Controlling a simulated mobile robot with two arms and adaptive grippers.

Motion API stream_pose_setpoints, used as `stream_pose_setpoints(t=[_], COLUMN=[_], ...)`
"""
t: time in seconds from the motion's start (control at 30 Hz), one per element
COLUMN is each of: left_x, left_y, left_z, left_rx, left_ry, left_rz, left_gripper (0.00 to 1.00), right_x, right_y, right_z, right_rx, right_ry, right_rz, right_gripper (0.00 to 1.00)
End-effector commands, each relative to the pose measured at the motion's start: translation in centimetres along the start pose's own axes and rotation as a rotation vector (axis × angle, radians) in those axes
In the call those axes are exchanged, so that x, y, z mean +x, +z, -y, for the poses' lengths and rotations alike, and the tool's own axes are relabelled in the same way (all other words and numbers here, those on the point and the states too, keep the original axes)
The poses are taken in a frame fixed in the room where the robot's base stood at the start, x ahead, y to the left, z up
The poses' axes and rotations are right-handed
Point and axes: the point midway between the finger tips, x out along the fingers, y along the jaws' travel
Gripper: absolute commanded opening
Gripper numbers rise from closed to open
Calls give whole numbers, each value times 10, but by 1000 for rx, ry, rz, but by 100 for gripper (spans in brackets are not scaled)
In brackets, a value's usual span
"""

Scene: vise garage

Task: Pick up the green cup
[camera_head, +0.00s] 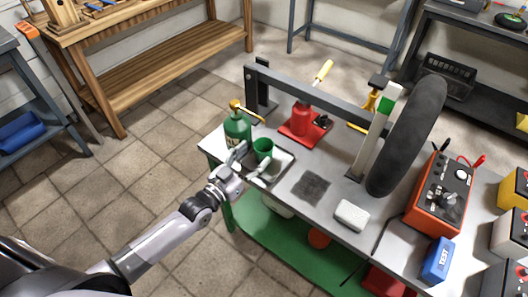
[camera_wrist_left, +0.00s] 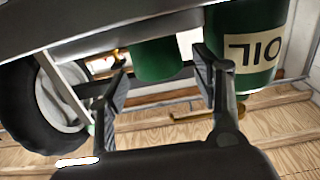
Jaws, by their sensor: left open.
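My right gripper is in neither view.
A green oil bottle (camera_head: 237,128) stands close beside the cup; it also shows in the left wrist view (camera_wrist_left: 243,48).

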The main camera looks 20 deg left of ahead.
Motion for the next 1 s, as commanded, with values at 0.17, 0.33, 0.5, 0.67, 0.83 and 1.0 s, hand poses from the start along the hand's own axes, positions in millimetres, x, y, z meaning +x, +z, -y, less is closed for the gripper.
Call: stream_pose_setpoints(t=[0.17, 0.33, 0.5, 0.67, 0.83, 1.0], left_x=[20, 44, 53, 53, 52, 52], left_y=[-3, -2, -1, -1, -1, -1], left_z=[-2, -3, -3, -3, -3, -3], left_rx=[-1, 0, 0, 0, 0, 0], left_ry=[0, 0, 0, 0, 0, 0], left_rz=[-2, -1, 1, 1, 1, 1], left_gripper=[59, 59, 59, 59, 49, 38], right_x=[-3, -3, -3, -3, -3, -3], right_y=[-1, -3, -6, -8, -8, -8], right_z=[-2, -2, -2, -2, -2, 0], right_rx=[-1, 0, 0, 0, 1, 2], right_ry=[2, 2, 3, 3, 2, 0], right_rz=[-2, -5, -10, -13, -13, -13], right_gripper=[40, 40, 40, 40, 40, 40])
